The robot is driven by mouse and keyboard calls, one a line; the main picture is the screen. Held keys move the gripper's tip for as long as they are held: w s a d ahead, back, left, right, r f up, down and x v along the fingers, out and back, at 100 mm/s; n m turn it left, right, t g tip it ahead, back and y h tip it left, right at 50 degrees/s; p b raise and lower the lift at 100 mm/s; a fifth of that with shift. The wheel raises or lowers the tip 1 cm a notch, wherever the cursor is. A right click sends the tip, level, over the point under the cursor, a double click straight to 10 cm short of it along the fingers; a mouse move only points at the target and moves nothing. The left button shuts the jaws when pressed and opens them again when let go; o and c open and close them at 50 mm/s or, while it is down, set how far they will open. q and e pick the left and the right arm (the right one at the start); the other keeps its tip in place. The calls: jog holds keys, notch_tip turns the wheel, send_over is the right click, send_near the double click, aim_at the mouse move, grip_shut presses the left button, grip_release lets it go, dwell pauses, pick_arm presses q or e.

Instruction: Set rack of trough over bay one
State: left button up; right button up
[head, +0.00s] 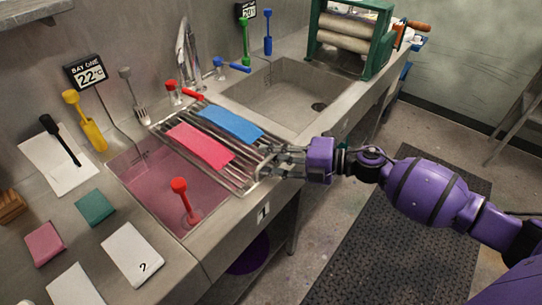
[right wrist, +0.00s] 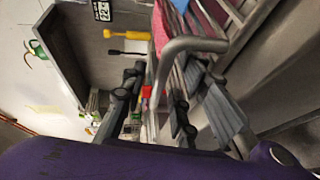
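The metal bar rack (head: 248,172) lies across the right part of bay one (head: 150,172), a sink trough holding pink liquid, and reaches toward the divider on its right. A pink cloth (head: 200,147) and a blue cloth (head: 230,123) lie side by side on its bars. My right gripper (head: 282,160) is at the rack's front end. In the right wrist view, its parted fingers (right wrist: 155,105) straddle the rack's bent handle bar (right wrist: 190,46), with gaps showing beside the bar. Contact is unclear. My left gripper is out of view.
Cards and cloth squares lie on the left counter. A dark mat (head: 400,235) covers the floor in front.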

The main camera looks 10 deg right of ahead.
jog(key=v, duration=1.2)
